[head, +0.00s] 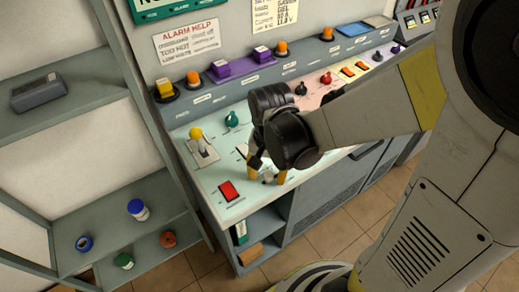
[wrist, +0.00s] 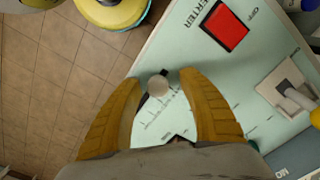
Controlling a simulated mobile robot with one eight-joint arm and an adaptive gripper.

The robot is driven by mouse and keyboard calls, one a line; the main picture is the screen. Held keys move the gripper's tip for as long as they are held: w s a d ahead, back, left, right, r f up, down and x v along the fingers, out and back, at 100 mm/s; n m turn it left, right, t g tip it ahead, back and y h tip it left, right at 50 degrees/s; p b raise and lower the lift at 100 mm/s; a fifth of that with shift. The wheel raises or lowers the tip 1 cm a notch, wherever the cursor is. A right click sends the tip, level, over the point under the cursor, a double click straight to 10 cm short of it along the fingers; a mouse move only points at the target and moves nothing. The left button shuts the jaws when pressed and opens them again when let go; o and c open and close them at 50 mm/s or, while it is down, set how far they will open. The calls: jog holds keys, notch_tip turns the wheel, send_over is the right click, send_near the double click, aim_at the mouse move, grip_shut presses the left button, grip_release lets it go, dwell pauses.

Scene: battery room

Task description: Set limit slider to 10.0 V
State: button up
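The limit slider has a small pale grey round knob, seen in the wrist view (wrist: 158,86) and, near the panel's front edge, in the head view (head: 268,177). It sits at one end of a short dark slot beside a printed scale (wrist: 160,118) whose numbers I cannot read. My gripper (wrist: 162,77) points down over the knob, with one yellow finger on each side. Visible gaps separate the fingers from the knob. In the head view my gripper (head: 266,175) hides part of the panel behind it.
A red inverter rocker switch (head: 228,191) lies left of my gripper; it also shows in the wrist view (wrist: 224,27). A yellow-ball lever (head: 196,136) and a green knob (head: 232,118) stand farther back. A shelf unit (head: 125,230) stands to the left.

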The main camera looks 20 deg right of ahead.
aim_at(268, 175)
notch_tip(268, 175, up, 12)
dwell(0.6)
jog(key=s+d+r+n+t, duration=0.1)
jog(key=n+t, duration=0.1)
jog(key=s+d+n+t, duration=0.1)
jog(key=n+t, duration=0.1)
jog(key=s+d+r+n+t, duration=0.1)
jog(key=n+t, duration=0.1)
jog(key=t, duration=0.1)
jog(key=shift+d+r, duration=0.15)
jog(key=shift+r, duration=0.15)
